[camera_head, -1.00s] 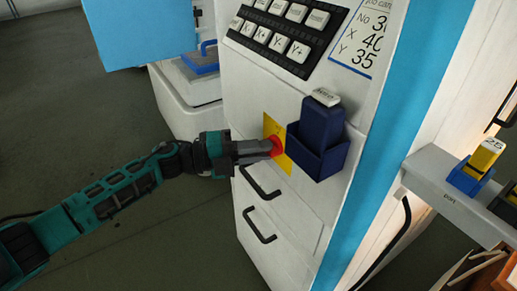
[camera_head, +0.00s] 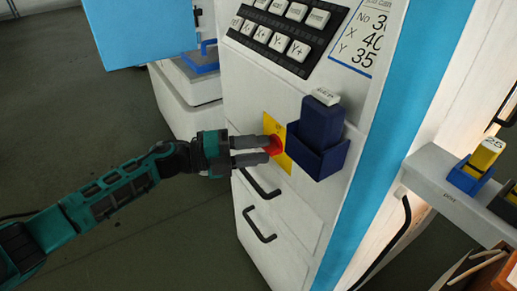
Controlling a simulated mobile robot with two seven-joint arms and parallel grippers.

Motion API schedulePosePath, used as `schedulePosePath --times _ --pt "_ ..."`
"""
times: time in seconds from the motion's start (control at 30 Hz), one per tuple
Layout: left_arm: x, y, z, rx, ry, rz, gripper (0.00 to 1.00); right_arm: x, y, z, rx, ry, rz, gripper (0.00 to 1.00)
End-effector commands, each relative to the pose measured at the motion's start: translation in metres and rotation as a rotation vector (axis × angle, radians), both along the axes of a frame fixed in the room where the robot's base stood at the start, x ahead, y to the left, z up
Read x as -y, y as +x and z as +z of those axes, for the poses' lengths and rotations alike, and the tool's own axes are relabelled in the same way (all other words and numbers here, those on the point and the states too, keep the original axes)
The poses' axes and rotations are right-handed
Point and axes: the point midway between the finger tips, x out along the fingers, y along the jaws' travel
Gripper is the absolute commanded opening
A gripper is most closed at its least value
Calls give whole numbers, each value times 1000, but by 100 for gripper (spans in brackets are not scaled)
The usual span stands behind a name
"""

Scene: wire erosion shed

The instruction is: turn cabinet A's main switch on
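The main switch is a red knob (camera_head: 274,146) on a yellow plate (camera_head: 284,161), on the white front of the cabinet (camera_head: 237,103). My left gripper (camera_head: 256,151) comes in from the left, with its fingertips at the knob. Its two fingers are spread apart, one above the other, with a gap between them. I cannot tell whether a finger touches the knob. The knob's left side is partly hidden by the fingers. My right gripper is not in view.
A dark blue block (camera_head: 322,120) stands in a blue holder (camera_head: 317,155) just right of the knob. A keypad (camera_head: 280,32) is above, and two black handles (camera_head: 259,228) are below. A grey shelf (camera_head: 450,200) with a yellow block (camera_head: 484,156) is at right.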

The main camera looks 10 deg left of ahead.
Motion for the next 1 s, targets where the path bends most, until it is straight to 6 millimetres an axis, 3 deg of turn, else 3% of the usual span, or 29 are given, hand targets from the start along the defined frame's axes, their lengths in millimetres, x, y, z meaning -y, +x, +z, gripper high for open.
schedulePosePath --times 0.53,0.7,1.0 --pt "-98 -41 -1 -2 4 2 40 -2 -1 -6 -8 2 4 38" --pt "-112 -47 0 -1 2 1 40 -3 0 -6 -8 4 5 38" --pt "-114 -48 1 1 1 0 40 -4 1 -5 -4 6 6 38"
